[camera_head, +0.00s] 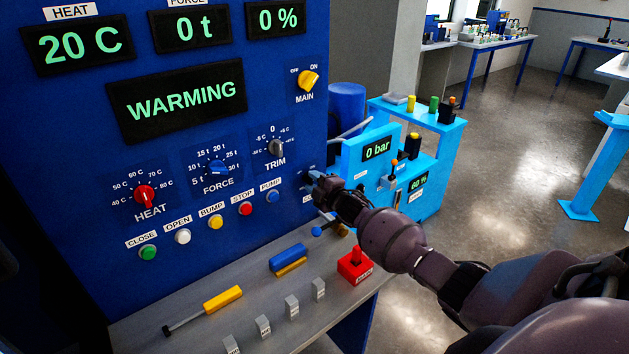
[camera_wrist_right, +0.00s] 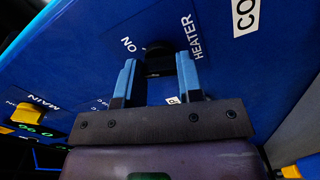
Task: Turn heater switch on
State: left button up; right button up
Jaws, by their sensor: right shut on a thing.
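The heater switch (camera_wrist_right: 158,60) is a dark knob on the blue panel, beside the HEATER label in the right wrist view. My right gripper (camera_wrist_right: 158,78) has its two blue fingers on either side of this knob and is shut on it. The knob's pointing direction cannot be made out. In the head view my right gripper (camera_head: 316,182) is at the panel's lower right edge and largely covers the switch. The display (camera_head: 178,101) reads WARMING, and the heat readout (camera_head: 77,46) shows 20 C. My left gripper is not in view.
The yellow MAIN switch (camera_head: 308,80) is above, with a red HEAT dial (camera_head: 145,194) and several push buttons to the left. A grey ledge (camera_head: 200,325) below holds a yellow-handled tool (camera_head: 222,299) and a red block (camera_head: 355,266). A light-blue pump unit (camera_head: 378,150) stands close on the right.

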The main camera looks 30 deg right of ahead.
jog(key=shift+m+p, duration=0.65)
jog(key=shift+m, duration=2.25)
jog(key=o, duration=0.9)
jog(key=shift+o, duration=0.2)
jog(key=shift+s, duration=0.1)
jog(key=s, duration=1)
jog(key=shift+s+d, duration=0.35)
jog(key=shift+d, duration=0.1)
